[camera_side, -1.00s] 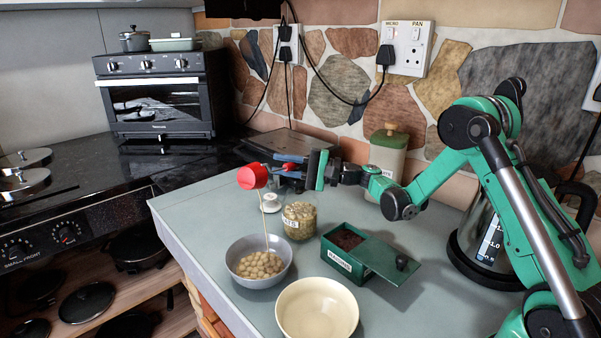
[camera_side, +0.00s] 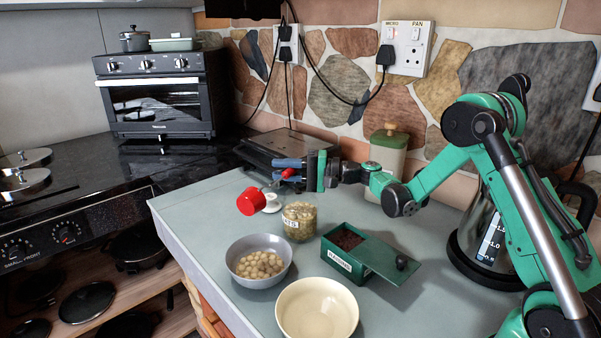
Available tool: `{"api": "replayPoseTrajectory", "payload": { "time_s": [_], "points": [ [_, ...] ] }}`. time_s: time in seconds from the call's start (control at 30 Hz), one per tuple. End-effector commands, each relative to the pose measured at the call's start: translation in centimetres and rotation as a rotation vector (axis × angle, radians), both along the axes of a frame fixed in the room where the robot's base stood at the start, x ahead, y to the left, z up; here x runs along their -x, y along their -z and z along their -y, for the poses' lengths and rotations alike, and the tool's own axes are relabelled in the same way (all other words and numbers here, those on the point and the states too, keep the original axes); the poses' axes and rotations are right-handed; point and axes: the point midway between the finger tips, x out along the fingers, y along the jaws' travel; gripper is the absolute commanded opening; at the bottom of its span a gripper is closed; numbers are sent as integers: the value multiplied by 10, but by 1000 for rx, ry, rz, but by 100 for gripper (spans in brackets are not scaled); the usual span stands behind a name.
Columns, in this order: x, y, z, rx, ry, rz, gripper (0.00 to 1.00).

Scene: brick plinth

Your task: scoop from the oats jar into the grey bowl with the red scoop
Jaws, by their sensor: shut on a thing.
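My gripper (camera_side: 288,170) is shut on the handle of the red scoop (camera_side: 251,201). The scoop's cup hangs down and to the left of my fingers, above the counter and behind the grey bowl. It looks tilted; whether anything is left in it I cannot tell. The grey bowl (camera_side: 262,283) stands near the counter's left edge and holds a heap of pale, rounded pieces. The oats jar (camera_side: 299,222), clear with a partly readable label, stands behind and right of the bowl, with pale contents. My gripper is above and behind the jar.
A cream bowl (camera_side: 317,310) stands at the front. A green box (camera_side: 345,265) with dark contents and its lid (camera_side: 390,262) slid aside stands right of the jar.

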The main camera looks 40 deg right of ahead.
Motion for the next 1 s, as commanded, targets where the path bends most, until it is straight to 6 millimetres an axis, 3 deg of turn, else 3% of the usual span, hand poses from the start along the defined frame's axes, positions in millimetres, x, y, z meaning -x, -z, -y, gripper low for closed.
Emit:
{"api": "replayPoseTrajectory", "payload": {
  "time_s": [0.17,0.27,0.37,0.67,1.0],
  "points": [
    [2,-3,-7,183,-2,58,0],
    [2,14,-9,326,-2,105,0],
    [6,10,-21,482,-3,157,0],
    [14,-12,-43,736,-4,240,0],
    [27,-28,-84,1074,-7,352,0]
  ]
}}
